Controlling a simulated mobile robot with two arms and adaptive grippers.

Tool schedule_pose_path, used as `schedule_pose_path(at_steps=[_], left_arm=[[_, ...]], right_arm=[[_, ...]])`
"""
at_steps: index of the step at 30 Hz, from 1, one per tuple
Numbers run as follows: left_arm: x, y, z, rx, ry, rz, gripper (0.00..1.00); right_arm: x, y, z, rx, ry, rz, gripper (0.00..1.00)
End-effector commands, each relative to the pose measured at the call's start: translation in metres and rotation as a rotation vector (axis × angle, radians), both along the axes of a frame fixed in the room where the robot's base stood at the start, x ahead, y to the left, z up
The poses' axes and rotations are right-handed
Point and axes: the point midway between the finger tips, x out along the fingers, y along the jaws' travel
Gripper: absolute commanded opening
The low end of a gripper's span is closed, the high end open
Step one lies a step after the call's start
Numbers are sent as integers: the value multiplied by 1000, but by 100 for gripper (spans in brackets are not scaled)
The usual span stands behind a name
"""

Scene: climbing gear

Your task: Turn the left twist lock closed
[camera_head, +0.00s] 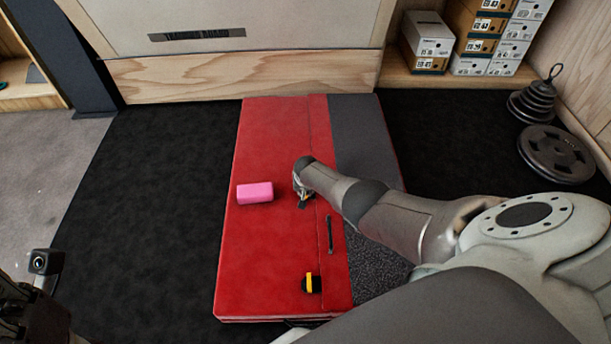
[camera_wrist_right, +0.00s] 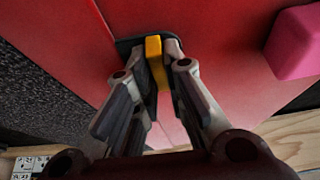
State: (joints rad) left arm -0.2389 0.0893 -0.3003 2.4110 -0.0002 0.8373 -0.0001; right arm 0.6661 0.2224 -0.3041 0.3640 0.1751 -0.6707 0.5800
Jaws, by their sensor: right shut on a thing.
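A red crash pad (camera_head: 270,140) lies flat on the floor; it also shows in the wrist view (camera_wrist_right: 220,45). My right gripper (camera_head: 303,199) is over its middle, pointing down. In the wrist view, its fingers (camera_wrist_right: 156,68) are shut on the yellow handle of a twist lock (camera_wrist_right: 153,48) with a dark base. In the head view, my gripper hides this lock. A second twist lock (camera_head: 312,284), yellow on black, sits at the pad's near end, untouched. My left gripper (camera_head: 30,315) is at the lower left corner, away from the pad; its fingers are unclear.
A pink block (camera_head: 255,193) lies on the pad left of my right gripper; it shows at the wrist view's right edge (camera_wrist_right: 297,42). A black handle (camera_head: 330,234) is between the locks. Shoe boxes (camera_head: 480,38) and weight plates (camera_head: 556,153) stand right. Dark floor is clear left.

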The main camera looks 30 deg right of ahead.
Motion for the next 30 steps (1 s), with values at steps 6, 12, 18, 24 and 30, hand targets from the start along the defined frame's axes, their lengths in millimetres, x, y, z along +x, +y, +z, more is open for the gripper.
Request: schedule_pose_path(at_steps=[6,12,18,24,30], left_arm=[[0,0,0,0,-1,0,33],[0,0,0,0,-1,-1,33],[0,0,0,0,0,-1,33],[0,0,0,0,0,-1,33],[0,0,0,1,2,0,33]], right_arm=[[0,1,0,1,0,-34,0],[0,1,0,2,-1,-40,0],[1,0,0,3,-2,-40,13],[1,0,0,2,-1,-39,33],[0,0,0,1,-1,-37,33]])
